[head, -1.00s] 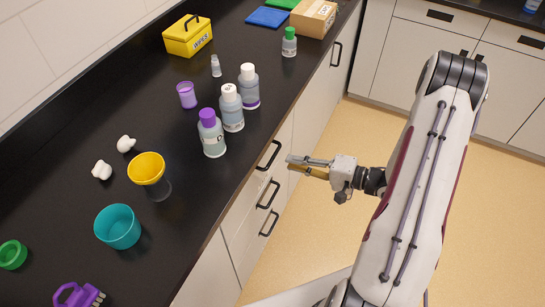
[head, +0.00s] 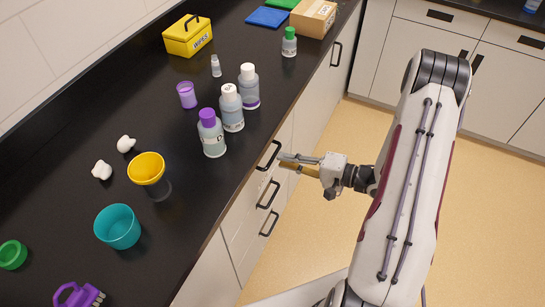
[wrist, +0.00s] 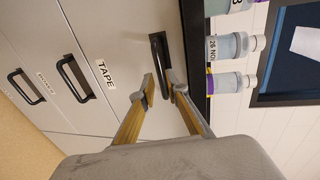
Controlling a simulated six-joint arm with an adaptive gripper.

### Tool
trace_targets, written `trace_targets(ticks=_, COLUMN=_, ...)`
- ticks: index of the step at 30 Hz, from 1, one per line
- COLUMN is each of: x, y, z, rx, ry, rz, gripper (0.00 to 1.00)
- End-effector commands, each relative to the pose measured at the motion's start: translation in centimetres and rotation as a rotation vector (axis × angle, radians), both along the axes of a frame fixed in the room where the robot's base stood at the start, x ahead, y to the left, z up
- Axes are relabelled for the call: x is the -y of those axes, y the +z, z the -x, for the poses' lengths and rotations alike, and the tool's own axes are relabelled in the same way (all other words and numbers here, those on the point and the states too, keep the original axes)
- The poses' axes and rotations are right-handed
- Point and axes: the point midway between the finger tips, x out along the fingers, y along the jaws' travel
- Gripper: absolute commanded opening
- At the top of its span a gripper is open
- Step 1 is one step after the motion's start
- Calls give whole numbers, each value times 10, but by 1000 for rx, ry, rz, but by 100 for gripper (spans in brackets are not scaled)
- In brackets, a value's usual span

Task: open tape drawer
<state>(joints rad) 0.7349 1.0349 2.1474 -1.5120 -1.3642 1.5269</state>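A white TAPE label (wrist: 104,74) shows in the wrist view between the top drawer's black handle (wrist: 157,52) and the middle handle (wrist: 72,78). I cannot tell for certain which of these drawers bears it. The drawers look shut. My gripper (wrist: 160,85) is open, its fingers apart at the near end of the top handle, one toward each side of it. Whether they touch it I cannot tell. In the head view my gripper (head: 282,160) is right at the top handle (head: 270,156), above the middle handle (head: 268,195).
A lower handle (head: 270,222) sits beneath. The black counter (head: 205,205) overhangs the drawers and holds bottles, including a purple-capped one (head: 211,135) near its edge, a yellow cup (head: 147,168) and a teal bowl (head: 117,227). The floor (head: 315,220) in front is open.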

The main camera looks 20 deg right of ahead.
Motion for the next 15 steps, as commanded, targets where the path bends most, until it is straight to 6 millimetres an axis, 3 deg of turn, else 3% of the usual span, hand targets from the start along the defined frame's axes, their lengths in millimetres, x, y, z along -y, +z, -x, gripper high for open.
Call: trace_targets(ticks=15, x=-32, y=-10, z=-31, rx=0, ry=1, rz=0, gripper=14)
